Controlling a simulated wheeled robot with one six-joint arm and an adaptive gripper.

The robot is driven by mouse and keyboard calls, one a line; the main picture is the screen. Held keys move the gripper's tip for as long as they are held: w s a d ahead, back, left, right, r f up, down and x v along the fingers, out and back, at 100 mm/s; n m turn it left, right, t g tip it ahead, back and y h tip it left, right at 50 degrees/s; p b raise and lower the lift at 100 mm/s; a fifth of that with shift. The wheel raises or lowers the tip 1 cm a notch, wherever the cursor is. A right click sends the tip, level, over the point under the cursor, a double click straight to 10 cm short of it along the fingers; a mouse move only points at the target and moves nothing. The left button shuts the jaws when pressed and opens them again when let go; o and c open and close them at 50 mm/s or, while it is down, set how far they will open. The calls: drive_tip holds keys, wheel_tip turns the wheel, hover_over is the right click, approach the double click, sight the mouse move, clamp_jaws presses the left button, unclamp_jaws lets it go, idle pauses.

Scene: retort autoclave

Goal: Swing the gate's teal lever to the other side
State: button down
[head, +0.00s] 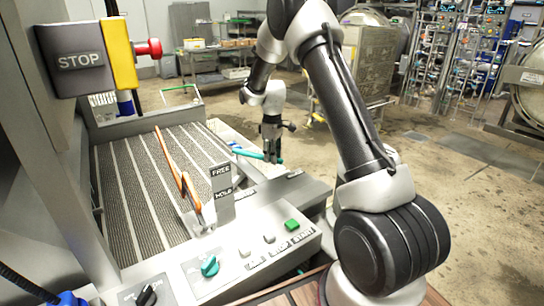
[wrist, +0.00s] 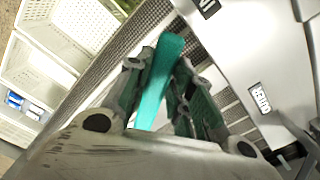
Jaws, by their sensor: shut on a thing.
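The gate's teal lever (head: 245,153) stands at the right side of the ribbed conveyor bed, in the middle of the head view. My gripper (head: 273,156) is over its right end, with the arm reaching down from above. In the wrist view the teal lever (wrist: 160,82) runs up between the two fingers of my gripper (wrist: 158,95), which are shut on it. The fingers and palm hide the near part of the lever, and its pivot is not clear in either view.
The front panel carries a green button (head: 292,225) and a teal knob (head: 209,266). A STOP box (head: 75,60) is upper left. Open floor lies to the right.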

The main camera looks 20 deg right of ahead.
drive_tip(key=shift+w+d, duration=0.1)
drive_tip(key=c, duration=1.2)
unclamp_jaws()
drive_tip(key=shift+c, duration=0.2)
wheel_tip(320, 180, up, 12)
